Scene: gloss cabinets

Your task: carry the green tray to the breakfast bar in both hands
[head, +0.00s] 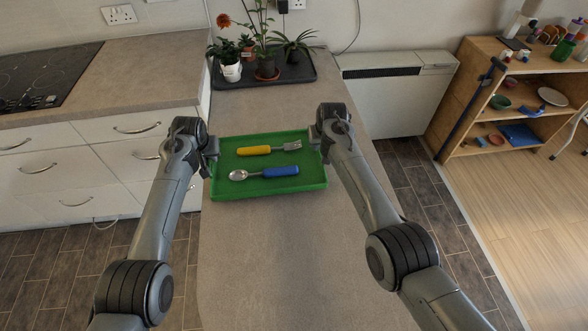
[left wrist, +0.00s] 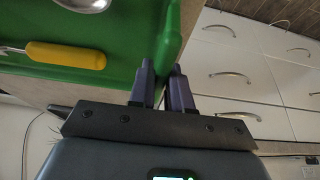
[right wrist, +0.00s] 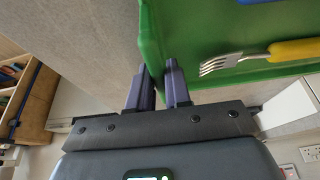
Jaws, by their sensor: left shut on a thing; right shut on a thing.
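The green tray (head: 305,183) is over the grey breakfast bar (head: 270,260) in the head view. I cannot tell whether it rests on the bar or hangs just above it. A fork with a yellow handle (head: 254,150) and a spoon with a blue handle (head: 281,171) lie in it. My left gripper (head: 211,155) is shut on the tray's left rim, and the left wrist view shows its fingers (left wrist: 160,82) on either side of the green wall. My right gripper (head: 318,140) is shut on the right rim, with its fingers (right wrist: 160,84) astride the wall in the right wrist view.
A dark plant tray (head: 290,82) with several potted plants stands at the bar's far end. A counter with a black hob (head: 35,75) is at the left. A wooden shelf (head: 475,90) with small items stands at the right. The bar's near part is clear.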

